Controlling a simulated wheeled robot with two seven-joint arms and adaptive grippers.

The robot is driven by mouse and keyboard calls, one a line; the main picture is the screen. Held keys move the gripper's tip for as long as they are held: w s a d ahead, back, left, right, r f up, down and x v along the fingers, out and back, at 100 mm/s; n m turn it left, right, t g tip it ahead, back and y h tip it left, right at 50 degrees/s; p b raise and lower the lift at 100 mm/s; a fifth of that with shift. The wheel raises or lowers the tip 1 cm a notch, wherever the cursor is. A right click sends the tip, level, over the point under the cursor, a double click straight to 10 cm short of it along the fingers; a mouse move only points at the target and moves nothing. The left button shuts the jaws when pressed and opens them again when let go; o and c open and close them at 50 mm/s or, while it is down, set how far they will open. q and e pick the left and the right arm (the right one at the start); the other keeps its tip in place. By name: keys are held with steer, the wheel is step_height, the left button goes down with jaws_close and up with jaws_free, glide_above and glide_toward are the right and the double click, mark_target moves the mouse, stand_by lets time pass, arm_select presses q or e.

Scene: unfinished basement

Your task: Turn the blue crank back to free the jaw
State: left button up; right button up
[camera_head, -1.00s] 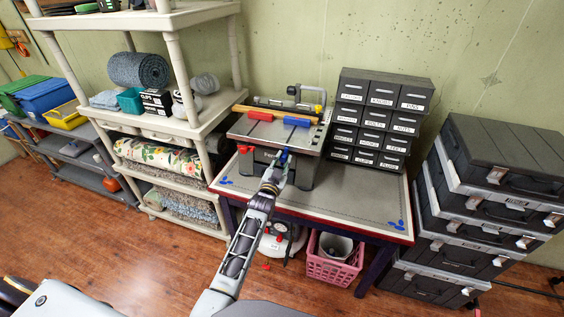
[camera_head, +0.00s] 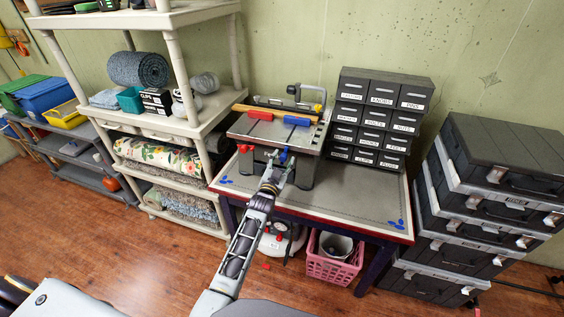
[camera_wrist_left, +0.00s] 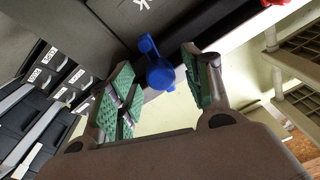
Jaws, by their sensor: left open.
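The blue crank (camera_wrist_left: 158,72) shows between the open fingers of my left gripper (camera_wrist_left: 160,88) in the left wrist view, with a finger on either side and visible gaps. In the head view the blue crank (camera_head: 284,155) is a small blue spot on the front of the grey machine (camera_head: 268,135), partly hidden by my left gripper (camera_head: 279,168). A red knob (camera_head: 243,148) is on the same front, to the left. On the machine's top are a red block (camera_head: 261,115), a blue block (camera_head: 296,121) and a wooden strip (camera_head: 275,114). My right gripper is not in view.
The machine stands on a grey-topped workbench (camera_head: 350,200) with a red edge. Labelled drawers (camera_head: 380,118) stand right of it. A beige shelf (camera_head: 190,125) is close on the left. Stacked black cases (camera_head: 490,200) stand right, and a pink basket (camera_head: 333,268) is underneath.

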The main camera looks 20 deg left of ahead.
arm_select(q)
steer(key=s, duration=1.1)
steer(key=shift+s+f, duration=0.35)
steer(key=shift+f, duration=0.05)
stand_by(0.5)
